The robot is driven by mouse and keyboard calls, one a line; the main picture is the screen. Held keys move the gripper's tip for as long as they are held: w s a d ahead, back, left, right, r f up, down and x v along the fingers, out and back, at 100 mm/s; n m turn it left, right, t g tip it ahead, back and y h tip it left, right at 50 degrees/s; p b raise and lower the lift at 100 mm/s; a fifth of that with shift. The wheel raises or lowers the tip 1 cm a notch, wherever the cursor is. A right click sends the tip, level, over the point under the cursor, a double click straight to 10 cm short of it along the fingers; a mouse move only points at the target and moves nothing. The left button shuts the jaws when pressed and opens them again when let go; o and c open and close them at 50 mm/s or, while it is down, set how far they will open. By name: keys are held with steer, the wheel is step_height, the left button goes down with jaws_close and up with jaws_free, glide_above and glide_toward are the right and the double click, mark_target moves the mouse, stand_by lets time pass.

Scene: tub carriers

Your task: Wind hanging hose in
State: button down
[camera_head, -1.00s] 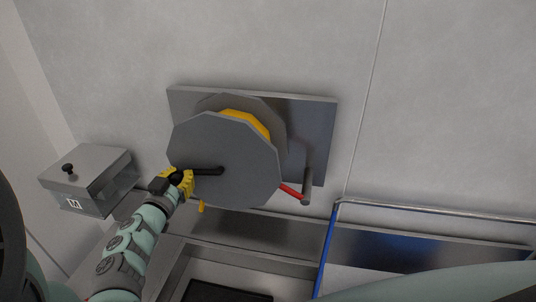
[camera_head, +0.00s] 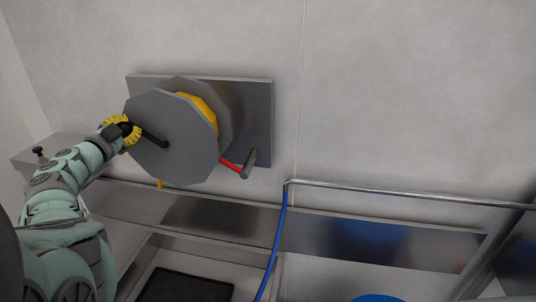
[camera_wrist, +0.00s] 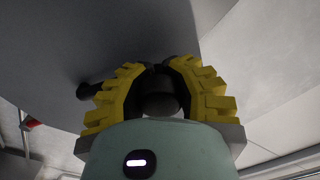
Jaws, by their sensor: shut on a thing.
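The hose reel has a grey faceted front disc (camera_head: 185,160) on a metal wall plate (camera_head: 250,95). Yellow hose (camera_head: 203,110) is wound between its discs. A short yellow end (camera_head: 160,184) shows below the disc. A black crank (camera_head: 152,136) runs from the disc's hub up and left to my gripper. My gripper (camera_head: 124,130), with yellow ribbed fingers, is shut on the crank's knob at the disc's left edge. In the wrist view, the fingers close around the dark knob (camera_wrist: 160,95), in front of the grey disc (camera_wrist: 90,40).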

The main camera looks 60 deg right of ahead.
mark_target(169, 111)
steer(key=m, duration=0.1)
steer(key=s+r+m, duration=0.1)
steer(key=r+m, duration=0.1)
steer(key=shift+s+d+r+m+p, duration=0.15)
steer(key=shift+s+d+m+p, duration=0.1)
steer(key=shift+s+m+p, duration=0.15)
steer(key=s+m, duration=0.1)
steer(key=s+r+m, duration=0.1)
steer(key=shift+d+m, duration=0.4)
steer(key=s+m, duration=0.1)
steer(key=s+d+m, duration=0.1)
steer(key=m, duration=0.1)
steer(key=s+r+m, duration=0.1)
steer(key=shift+s+d, duration=0.25)
steer(key=shift+d, duration=0.05)
steer(key=shift+s+d+m+b, duration=0.35)
steer(key=shift+s+m, duration=0.4)
steer(key=shift+m, duration=0.35)
steer(key=shift+s+d+m+b, duration=0.3)
steer(key=shift+s+m, duration=0.45)
steer(key=shift+m, duration=0.35)
steer(key=c, duration=1.2)
jaws_free()
steer(key=shift+a, duration=0.15)
steer(key=o, duration=0.6)
steer(key=shift+s+f, duration=0.1)
